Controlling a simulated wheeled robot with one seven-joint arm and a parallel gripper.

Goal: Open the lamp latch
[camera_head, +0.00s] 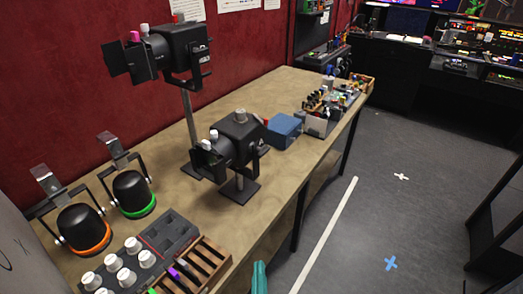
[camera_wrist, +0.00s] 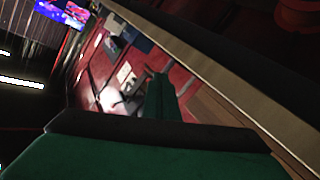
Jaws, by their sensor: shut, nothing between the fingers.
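A black stage lamp (camera_head: 233,145) stands on a flat base on the wooden workbench (camera_head: 255,207), with pale knobs on it. A second black lamp (camera_head: 178,55) is held higher on a grey pole behind it, with a pink and a white knob on its top. I cannot tell which part is the latch. My gripper (camera_head: 259,277) shows as a teal tip at the bottom edge of the head view, in front of the bench and apart from both lamps. It is shut and empty. In the wrist view its green fingers show, with the bench edge beyond and no lamp clearly visible.
Two round black lamps, one with an orange rim (camera_head: 85,232) and one with a green rim (camera_head: 133,195), stand at the left. A knob tray and a slotted wooden rack (camera_head: 205,262) are near the front. A blue box (camera_head: 284,130) sits farther back. Floor to the right is clear.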

